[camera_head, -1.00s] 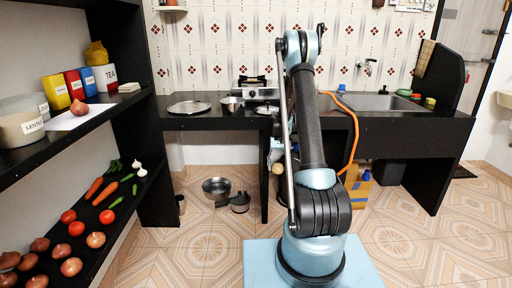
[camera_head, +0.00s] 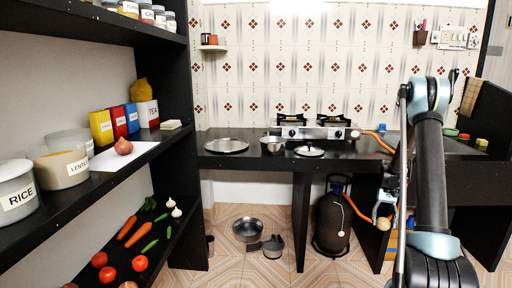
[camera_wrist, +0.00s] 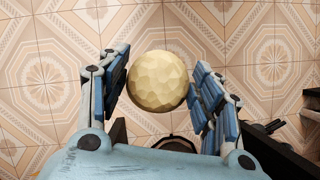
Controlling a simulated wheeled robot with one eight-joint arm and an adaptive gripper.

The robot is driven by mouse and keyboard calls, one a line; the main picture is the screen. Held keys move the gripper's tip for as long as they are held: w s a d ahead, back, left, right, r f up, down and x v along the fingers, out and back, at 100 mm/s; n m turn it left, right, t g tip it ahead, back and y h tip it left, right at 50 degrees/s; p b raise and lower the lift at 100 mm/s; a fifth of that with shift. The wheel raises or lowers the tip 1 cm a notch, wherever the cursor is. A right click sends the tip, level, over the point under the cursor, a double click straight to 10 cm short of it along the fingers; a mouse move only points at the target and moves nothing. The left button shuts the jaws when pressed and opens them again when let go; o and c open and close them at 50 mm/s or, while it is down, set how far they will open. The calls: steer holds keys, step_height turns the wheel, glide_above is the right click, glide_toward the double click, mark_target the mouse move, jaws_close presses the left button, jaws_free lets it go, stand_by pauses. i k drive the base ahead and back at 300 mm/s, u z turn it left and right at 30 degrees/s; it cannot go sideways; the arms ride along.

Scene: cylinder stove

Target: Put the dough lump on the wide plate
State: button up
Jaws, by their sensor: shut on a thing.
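The dough lump (camera_wrist: 157,81) is a pale, faceted ball between my gripper's fingers in the wrist view. It also shows in the head view (camera_head: 383,224), in front of the counter and below its top. My gripper (camera_wrist: 158,88) is shut on it, one blue-grey finger on each side, with patterned floor behind. In the head view my gripper (camera_head: 384,212) is partly hidden by my arm. The wide plate (camera_head: 226,146) is a flat metal disc on the left part of the black counter, far left of my gripper.
A gas cylinder (camera_head: 332,222) stands under the counter. Shelves with food (camera_head: 123,147) line the left. Pans (camera_head: 247,230) lie on the floor.

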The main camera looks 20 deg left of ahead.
mark_target(227, 146)
steer(key=z, duration=0.6)
steer(key=k, duration=1.5)
steer(key=u, duration=1.25)
steer(key=i, duration=1)
